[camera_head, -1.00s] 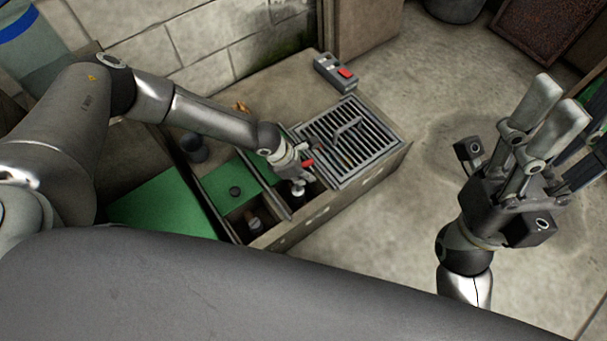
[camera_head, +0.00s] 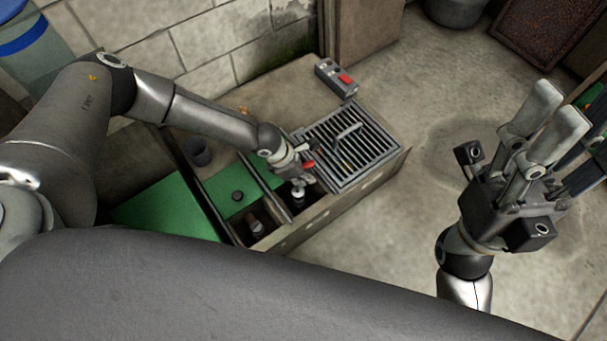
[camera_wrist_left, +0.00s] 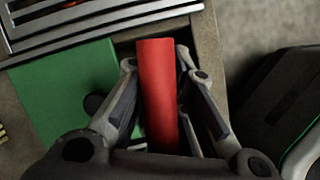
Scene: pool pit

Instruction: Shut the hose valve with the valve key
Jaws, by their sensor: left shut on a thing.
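My left gripper (camera_head: 301,163) is low over the pit box, just left of the metal grate. It is shut on a red handle, probably the valve key (camera_wrist_left: 157,92), which stands between its fingers in the left wrist view. The handle's red end (camera_head: 309,164) also shows in the head view. Directly below the gripper is a pale-topped dark fitting (camera_head: 298,194) in a compartment, possibly the hose valve. I cannot tell whether the key touches it. My right gripper (camera_head: 551,116) is raised at the right, empty, its fingers apart.
The slatted grate (camera_head: 366,160) has a raised handle (camera_head: 348,132). A grey box with a red button (camera_head: 345,79) lies behind it. Green panels (camera_head: 165,208) cover parts of the pit. Another fitting (camera_head: 257,229) sits in the nearer compartment.

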